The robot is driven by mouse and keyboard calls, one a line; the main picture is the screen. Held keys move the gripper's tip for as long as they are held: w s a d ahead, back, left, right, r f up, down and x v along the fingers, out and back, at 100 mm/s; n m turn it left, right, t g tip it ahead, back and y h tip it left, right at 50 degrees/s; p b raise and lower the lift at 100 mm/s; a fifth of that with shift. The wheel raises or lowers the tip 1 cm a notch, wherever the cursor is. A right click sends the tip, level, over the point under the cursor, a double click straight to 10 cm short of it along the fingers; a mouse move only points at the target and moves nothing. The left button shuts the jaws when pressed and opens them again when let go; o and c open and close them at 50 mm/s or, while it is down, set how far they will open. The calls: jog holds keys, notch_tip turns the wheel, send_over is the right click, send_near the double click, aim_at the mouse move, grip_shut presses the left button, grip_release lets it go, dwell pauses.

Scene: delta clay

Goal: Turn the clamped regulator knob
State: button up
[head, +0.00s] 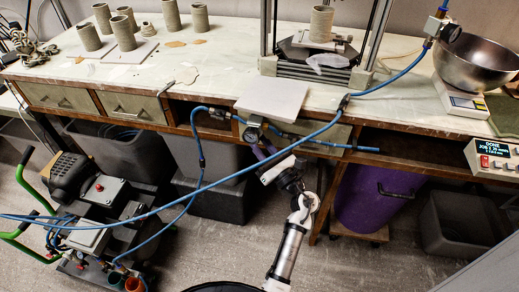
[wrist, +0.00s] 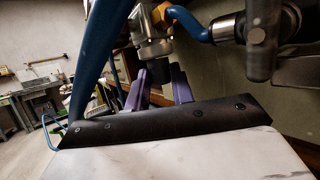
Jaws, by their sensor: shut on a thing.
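The regulator with its round gauge (head: 252,131) hangs at the front edge of the bench, below a pale board. My gripper (head: 263,150) reaches up to it from below, with its purple fingers at the regulator's underside. The gripper is shut on the knob. The fingers and the dark wrist part hide the knob's lower portion, and its turned angle cannot be read.
A blue hose (head: 195,190) crosses in front of the bench, close to my arm. The pale board (head: 272,98) overhangs the regulator. A compressor cart (head: 95,215) stands at left.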

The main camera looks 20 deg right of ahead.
jog(key=shift+n+y, duration=0.3)
jog(key=shift+y, duration=0.2)
jog(key=o, duration=1)
